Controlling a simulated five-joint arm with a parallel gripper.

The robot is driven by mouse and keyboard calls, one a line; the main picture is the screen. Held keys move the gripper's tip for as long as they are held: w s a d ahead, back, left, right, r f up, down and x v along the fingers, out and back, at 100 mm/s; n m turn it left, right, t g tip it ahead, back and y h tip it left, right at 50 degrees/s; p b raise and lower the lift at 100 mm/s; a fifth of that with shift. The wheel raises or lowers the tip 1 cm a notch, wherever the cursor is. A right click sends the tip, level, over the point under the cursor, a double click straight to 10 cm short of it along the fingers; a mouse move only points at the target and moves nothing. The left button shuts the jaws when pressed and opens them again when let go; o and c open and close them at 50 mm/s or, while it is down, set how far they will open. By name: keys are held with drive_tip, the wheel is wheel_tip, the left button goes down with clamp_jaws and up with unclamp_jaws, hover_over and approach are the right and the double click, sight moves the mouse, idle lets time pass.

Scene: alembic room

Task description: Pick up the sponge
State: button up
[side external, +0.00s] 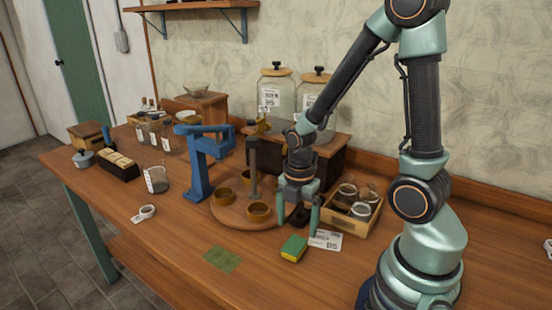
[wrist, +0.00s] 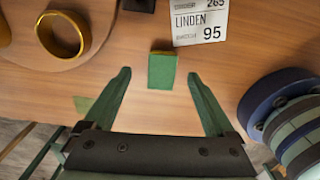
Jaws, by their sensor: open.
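The sponge (side external: 294,248) is a small block, green with a yellow side, lying on the wooden table near its front edge. In the wrist view the sponge (wrist: 161,71) lies ahead of and between my two fingers, with its green face showing. My gripper (side external: 299,220) is open and empty, pointing down, above and just behind the sponge in the side view. In the wrist view the fingers of my gripper (wrist: 157,75) stand apart on either side of the sponge, not touching it.
A white label card (side external: 326,240) lies beside the sponge. A round wooden board (side external: 230,217) with brass cups is to the left. A crate of jars (side external: 337,222) stands behind right. A green mat (side external: 222,259) lies at front left. The table front is mostly clear.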

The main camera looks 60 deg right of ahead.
sight(297, 241)
drive_tip(key=shift+s+a+f, duration=0.1)
drive_tip(key=shift+s+f, duration=0.05)
drive_tip(key=shift+f, duration=0.8)
drive_tip(key=shift+s+a+f, duration=0.1)
drive_tip(key=shift+s+f, duration=0.05)
drive_tip(key=shift+f, duration=0.8)
drive_tip(key=shift+w+d+f, duration=0.1)
drive_tip(key=shift+f, duration=0.7)
drive_tip(key=shift+c, duration=0.3)
drive_tip(key=c, duration=1.4)
drive_tip(key=shift+o, duration=0.2)
drive_tip(key=shift+r, duration=0.15)
wheel_tip(297, 241, up, 20)
